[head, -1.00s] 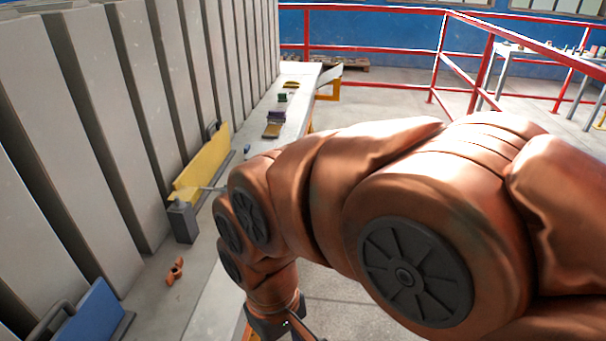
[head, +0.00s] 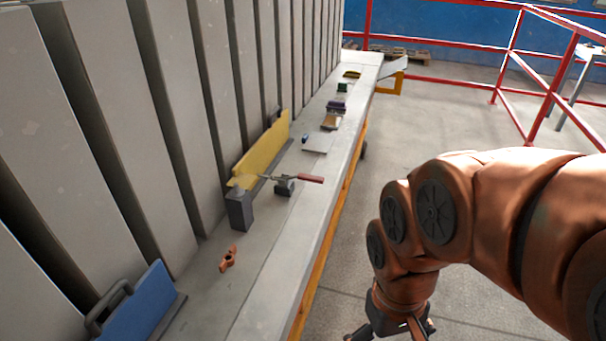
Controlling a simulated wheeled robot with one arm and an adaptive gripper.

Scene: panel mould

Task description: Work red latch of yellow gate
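The yellow gate (head: 262,151) is a long upright panel on the ledge, against the ribbed wall. A latch with a red handle (head: 311,179) sits in front of it, its handle pointing right toward the ledge's outer edge. The latch's metal arm reaches left toward the gate, on a small dark base (head: 285,188). A dark grey block (head: 239,209) stands at the gate's near end. My gripper (head: 388,338) is at the bottom edge, right of the ledge and well away from the latch. Its fingers are partly cut off by the frame, so their opening is unclear.
A blue panel with a dark handle (head: 141,304) stands at the near left. An orange-brown wing-shaped piece (head: 228,259) lies on the ledge (head: 262,290). Several small items lie farther along it. Open floor (head: 425,120) and red railings (head: 440,84) are to the right.

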